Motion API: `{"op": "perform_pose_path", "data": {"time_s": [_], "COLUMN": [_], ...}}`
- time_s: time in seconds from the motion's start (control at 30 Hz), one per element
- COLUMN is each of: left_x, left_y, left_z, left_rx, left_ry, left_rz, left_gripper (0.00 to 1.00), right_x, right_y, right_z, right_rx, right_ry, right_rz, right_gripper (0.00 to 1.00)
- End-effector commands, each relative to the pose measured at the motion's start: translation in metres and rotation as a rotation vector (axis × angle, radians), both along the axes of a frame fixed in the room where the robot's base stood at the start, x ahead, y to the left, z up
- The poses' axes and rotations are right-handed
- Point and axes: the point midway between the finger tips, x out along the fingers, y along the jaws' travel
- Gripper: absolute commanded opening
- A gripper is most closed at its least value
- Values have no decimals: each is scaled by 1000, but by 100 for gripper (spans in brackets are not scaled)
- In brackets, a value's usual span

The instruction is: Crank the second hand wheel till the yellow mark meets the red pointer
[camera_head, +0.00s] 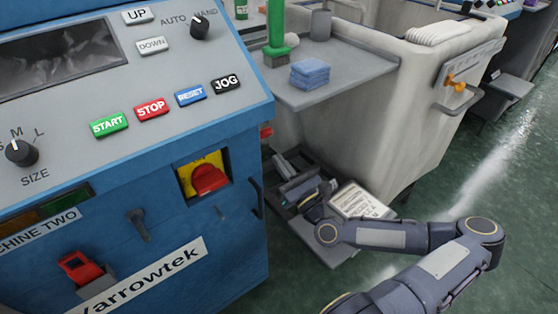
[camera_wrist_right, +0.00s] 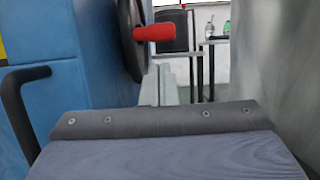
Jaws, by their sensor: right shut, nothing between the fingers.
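The hand wheel (camera_wrist_right: 131,38) shows in the right wrist view as a dark rim seen nearly edge-on, on the right side of the blue machine. Its red crank handle (camera_wrist_right: 153,33) sticks out to the right. In the head view only a bit of red, apparently this handle (camera_head: 265,133), shows past the machine's edge. The yellow mark and the red pointer cannot be made out. My right gripper (camera_head: 303,191) is low beside the machine's right side, below the red bit, shut and empty, apart from the handle. My left gripper is out of view.
The blue machine's panel (camera_head: 206,83) fills the left, with a red-and-yellow switch (camera_head: 208,180). A black bar handle (camera_wrist_right: 20,110) juts from its side. A pale bin (camera_head: 400,120) and a grey shelf with folded blue cloths (camera_head: 310,74) stand close right. A low tray holds a printed card (camera_head: 360,202).

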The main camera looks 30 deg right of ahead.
Motion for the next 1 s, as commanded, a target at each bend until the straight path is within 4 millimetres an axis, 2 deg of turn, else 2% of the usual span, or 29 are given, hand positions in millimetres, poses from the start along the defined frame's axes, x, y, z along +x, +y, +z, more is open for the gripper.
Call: {"op": "perform_pose_path", "data": {"time_s": [0.2,0.4,0.87,1.0], "left_x": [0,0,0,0], "left_y": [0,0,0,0], "left_z": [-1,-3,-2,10], "left_rx": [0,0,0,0], "left_ry": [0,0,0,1], "left_rz": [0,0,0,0], "left_gripper": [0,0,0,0], "right_x": [39,61,66,65], "right_y": [4,5,5,5], "right_z": [15,23,26,33], "right_rx": [-5,-4,-2,-2], "right_ry": [-2,0,1,23], "right_rz": [2,0,0,-1], "right_gripper": [0,0,0,0]}}
